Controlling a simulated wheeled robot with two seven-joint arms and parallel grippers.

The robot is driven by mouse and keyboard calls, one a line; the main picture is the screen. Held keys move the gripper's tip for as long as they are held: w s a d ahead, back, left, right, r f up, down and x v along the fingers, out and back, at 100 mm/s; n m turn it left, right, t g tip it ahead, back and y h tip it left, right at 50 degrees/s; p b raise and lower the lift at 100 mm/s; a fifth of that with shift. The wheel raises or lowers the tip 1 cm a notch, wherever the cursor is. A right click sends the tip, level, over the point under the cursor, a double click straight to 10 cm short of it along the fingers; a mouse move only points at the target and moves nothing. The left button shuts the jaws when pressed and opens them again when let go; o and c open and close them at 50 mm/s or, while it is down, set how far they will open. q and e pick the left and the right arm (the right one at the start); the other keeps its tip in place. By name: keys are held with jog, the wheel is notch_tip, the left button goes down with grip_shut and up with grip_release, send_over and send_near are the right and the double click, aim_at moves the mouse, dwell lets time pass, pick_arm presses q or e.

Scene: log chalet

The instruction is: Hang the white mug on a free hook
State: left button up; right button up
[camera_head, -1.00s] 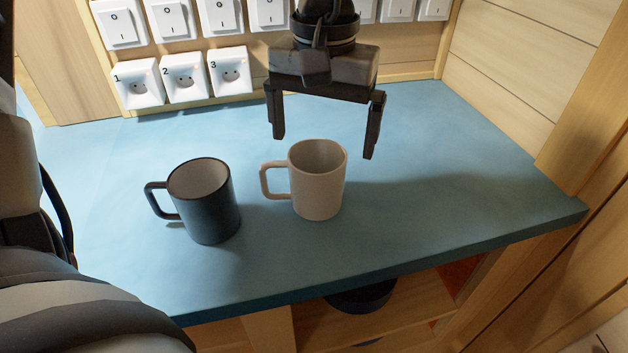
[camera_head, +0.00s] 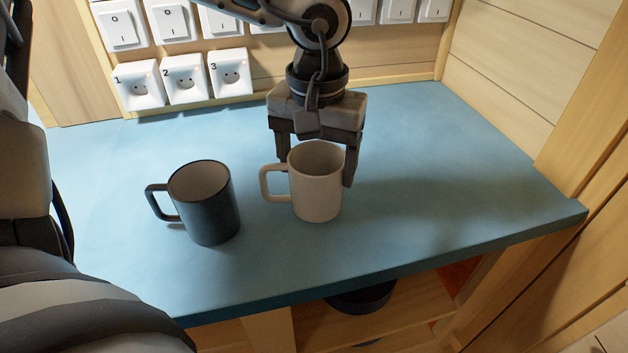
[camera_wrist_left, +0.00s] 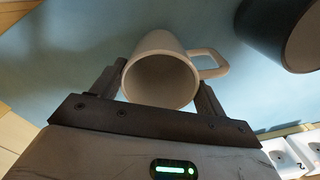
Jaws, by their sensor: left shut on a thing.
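The white mug (camera_head: 316,196) stands upright on the blue counter (camera_head: 420,190), its handle pointing left in the head view. My left gripper (camera_head: 315,172) comes down from behind it and is shut on its body, one finger on each side. In the left wrist view the white mug (camera_wrist_left: 160,80) sits between the two fingers (camera_wrist_left: 158,90), its open mouth facing the camera and its handle to the right. My right gripper is not in view. No hook is in view.
A dark grey mug (camera_head: 207,215) stands just left of the white one; part of it shows in the left wrist view (camera_wrist_left: 285,35). Numbered sockets (camera_head: 185,80) and switches line the back wall. The counter's right side is clear. A dark round object (camera_head: 362,298) sits on a shelf below.

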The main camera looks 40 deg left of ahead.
pick_arm(q)
notch_tip(320, 180, up, 18)
jog(key=p, duration=0.1)
dwell(0.5)
dwell(0.6)
